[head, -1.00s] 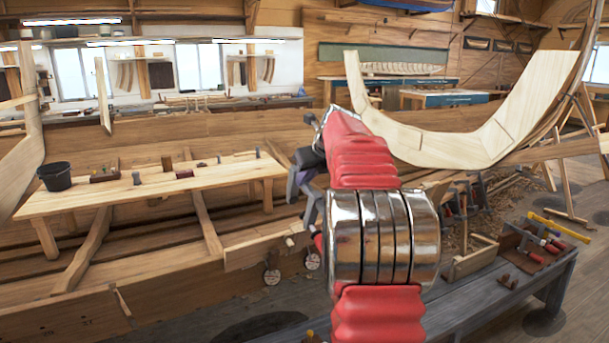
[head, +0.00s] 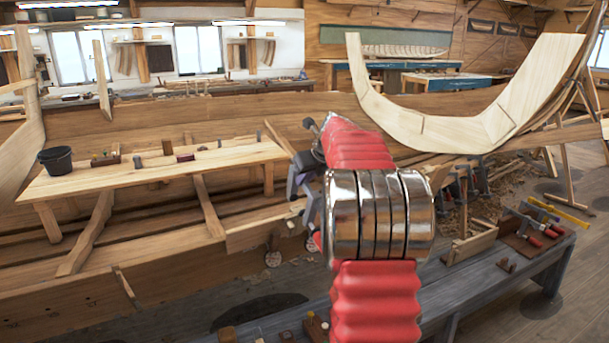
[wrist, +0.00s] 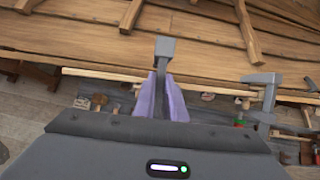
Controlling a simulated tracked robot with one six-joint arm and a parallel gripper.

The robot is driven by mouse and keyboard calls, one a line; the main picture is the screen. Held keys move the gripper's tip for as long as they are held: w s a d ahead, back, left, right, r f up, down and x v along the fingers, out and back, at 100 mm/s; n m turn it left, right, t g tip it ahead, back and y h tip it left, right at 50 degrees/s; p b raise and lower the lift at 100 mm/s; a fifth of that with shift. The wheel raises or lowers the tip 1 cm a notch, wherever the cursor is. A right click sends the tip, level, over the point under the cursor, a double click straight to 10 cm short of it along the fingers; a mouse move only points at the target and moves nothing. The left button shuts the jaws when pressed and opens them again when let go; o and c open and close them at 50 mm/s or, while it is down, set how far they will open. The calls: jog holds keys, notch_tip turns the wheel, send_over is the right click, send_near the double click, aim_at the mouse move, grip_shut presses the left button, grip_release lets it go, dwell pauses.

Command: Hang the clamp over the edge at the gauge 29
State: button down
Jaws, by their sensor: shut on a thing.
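My gripper (head: 305,190) is at the end of my red arm, beside the near edge of the hull planking in the head view. In the wrist view its two purple fingers (wrist: 164,100) are shut on a grey metal clamp (wrist: 165,52), whose squared head sticks out beyond the fingertips. The lower part of the clamp is hidden between the fingers. A second grey clamp-shaped piece (wrist: 262,88) stands to the right, by the pale plank edge (wrist: 215,78). I cannot read the number 29 in either view.
Two round dial-like pieces, one clearer (head: 272,258), hang below the plank edge. A plank table (head: 130,175) with a black bucket (head: 56,160) stands inside the hull. A grey bench (head: 480,285) with tools is at front right. A curved pale frame (head: 470,135) rises behind my arm.

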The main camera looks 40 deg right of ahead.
aim_at(312, 191)
jog(key=shift+w+d+f, duration=0.2)
jog(key=shift+w+f, duration=0.4)
jog(key=shift+f, duration=1.05)
jog(key=shift+w+d+f, duration=0.2)
jog(key=shift+w+f, duration=0.4)
jog(key=shift+f, duration=1.1)
jog(key=shift+w+d+f, duration=0.2)
jog(key=shift+w+f, duration=0.4)
jog(key=shift+f, duration=1.05)
jog(key=shift+f, duration=0.15)
jog(key=shift+s+f, duration=0.15)
jog(key=shift+s, duration=0.05)
jog(key=c, duration=1.7)
grip_release()
jog(key=shift+a+f, duration=0.1)
jog(key=shift+f, duration=0.05)
jog(key=v, duration=1.4)
jog(key=shift+w, duration=0.1)
